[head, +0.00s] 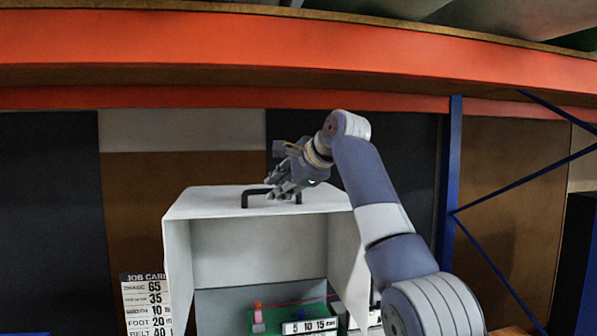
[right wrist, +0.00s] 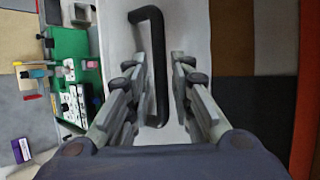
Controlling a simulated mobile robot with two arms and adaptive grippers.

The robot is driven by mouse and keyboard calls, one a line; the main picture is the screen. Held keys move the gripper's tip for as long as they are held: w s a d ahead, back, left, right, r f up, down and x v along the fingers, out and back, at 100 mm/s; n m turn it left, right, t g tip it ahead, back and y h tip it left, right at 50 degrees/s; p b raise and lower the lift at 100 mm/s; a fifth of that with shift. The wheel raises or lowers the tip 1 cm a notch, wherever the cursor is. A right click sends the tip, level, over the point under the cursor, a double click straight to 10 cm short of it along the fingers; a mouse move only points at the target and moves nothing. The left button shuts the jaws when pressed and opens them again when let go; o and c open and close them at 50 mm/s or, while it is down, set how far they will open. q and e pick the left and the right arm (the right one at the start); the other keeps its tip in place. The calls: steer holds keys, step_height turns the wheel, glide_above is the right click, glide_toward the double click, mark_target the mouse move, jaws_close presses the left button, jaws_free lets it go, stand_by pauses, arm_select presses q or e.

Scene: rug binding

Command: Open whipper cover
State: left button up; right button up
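The whipper cover (head: 186,207) is a light grey box-shaped hood in the head view, with its front side open towards me. A black bar handle (head: 257,190) stands on its top. My right gripper (head: 278,190) is at the handle. In the right wrist view the handle (right wrist: 152,30) runs between the two open fingers of the right gripper (right wrist: 162,85), closer to the left finger. I cannot tell whether a finger touches it. The cover's top (right wrist: 118,35) lies behind the handle. My left gripper is not in view.
Under the cover is a green machine (head: 285,317) with a white number scale (head: 309,326) and a pink part. A job card (head: 146,303) stands at the left. An orange shelf beam (head: 220,45) crosses above my arm, and a blue post (head: 449,180) stands at the right.

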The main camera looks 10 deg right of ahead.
steer(key=v, duration=0.8)
steer(key=shift+s+r, duration=0.25)
steer(key=shift+s, duration=0.05)
steer(key=shift+d+f, duration=0.1)
steer(key=shift+d, duration=0.05)
